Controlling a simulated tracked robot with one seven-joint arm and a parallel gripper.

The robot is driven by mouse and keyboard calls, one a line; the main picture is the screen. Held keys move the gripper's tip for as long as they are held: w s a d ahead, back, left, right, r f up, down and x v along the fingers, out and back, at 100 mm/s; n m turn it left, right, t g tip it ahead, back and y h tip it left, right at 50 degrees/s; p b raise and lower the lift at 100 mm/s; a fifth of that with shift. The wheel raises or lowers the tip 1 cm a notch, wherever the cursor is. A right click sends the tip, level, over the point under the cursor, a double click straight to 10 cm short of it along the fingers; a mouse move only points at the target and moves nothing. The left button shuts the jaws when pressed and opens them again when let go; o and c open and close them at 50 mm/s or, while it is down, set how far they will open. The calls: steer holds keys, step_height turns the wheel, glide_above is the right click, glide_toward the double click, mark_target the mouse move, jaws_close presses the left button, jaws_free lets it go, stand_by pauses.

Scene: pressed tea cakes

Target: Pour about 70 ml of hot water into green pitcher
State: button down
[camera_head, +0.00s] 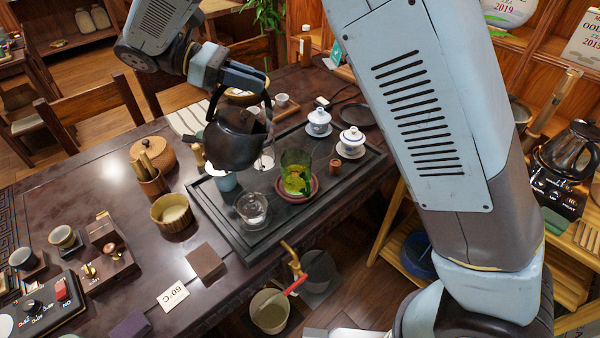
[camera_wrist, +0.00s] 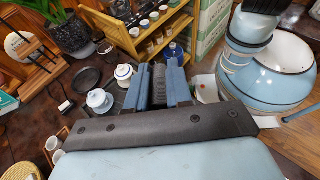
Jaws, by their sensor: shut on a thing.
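My gripper (camera_head: 240,88) is shut on the handle of a dark kettle (camera_head: 232,146). The kettle hangs above the back left part of the tea tray (camera_head: 222,222), left of the green pitcher. I cannot make out its spout or any stream of water. The green pitcher (camera_head: 296,166) is green glass with yellow-green contents and stands on a reddish saucer (camera_head: 308,195). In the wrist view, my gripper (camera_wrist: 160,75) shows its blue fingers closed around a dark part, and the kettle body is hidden.
A clear glass vessel (camera_head: 251,208) stands on the tray in front of the green pitcher. Two lidded white bowls (camera_head: 319,121) (camera_head: 352,139) stand behind and to the right. A tan bowl (camera_head: 173,213) stands left of the tray.

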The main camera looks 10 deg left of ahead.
steer(key=shift+s+a+r, duration=0.1)
steer(key=shift+a+r, duration=0.15)
steer(key=shift+a, duration=0.1)
steer(key=shift+a+f+h+b, duration=0.1)
steer(key=shift+a+h+b, duration=0.2)
steer(key=shift+b, duration=0.1)
steer(key=shift+a+r, duration=0.2)
steer(key=shift+a, duration=0.15)
steer(key=shift+s+a+r+h+b, duration=0.1)
steer(key=shift+a+h+b, duration=0.2)
steer(key=shift+b, duration=0.1)
steer(key=shift+a+h, duration=0.3)
steer(key=shift+a, duration=0.05)
steer(key=shift+s+a+r+b, duration=0.1)
steer(key=shift+a+r+b, duration=0.15)
steer(key=shift+a+b, duration=0.3)
steer(key=shift+a+f+h, duration=0.15)
steer(key=shift+a+h, duration=0.15)
steer(key=shift+h, duration=0.1)
steer(key=shift+s+a+f+h+b, duration=0.1)
steer(key=shift+a+f+h+b, duration=0.1)
steer(key=shift+a+h+b, duration=0.95)
